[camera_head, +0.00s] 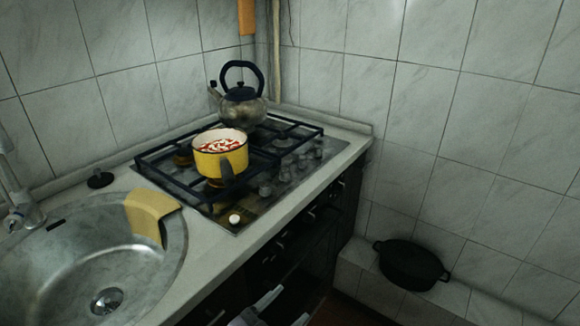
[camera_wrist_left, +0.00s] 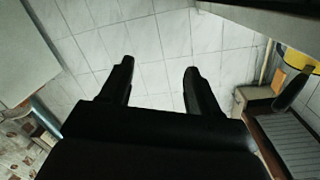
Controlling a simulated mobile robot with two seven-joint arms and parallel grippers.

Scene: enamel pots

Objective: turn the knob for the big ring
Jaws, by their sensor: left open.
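The stove (camera_head: 236,224) has a glass top with dark grates, and several small dark knobs (camera_head: 266,188) run along its right side. I cannot tell which knob belongs to the big ring. A yellow pot (camera_head: 207,164) with red and white food stands on the front grate, covering part of the burners. My left gripper shows in the left wrist view (camera_wrist_left: 159,68) with its two black fingers apart and nothing between them. In the head view, pale parts at the bottom edge below the counter may belong to it. The right gripper is not in view.
A kettle (camera_head: 241,108) stands on the back of the stove. A small white round thing (camera_head: 235,218) lies at the stove's front corner. A black pot (camera_head: 411,266) sits on a low tiled ledge at right.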

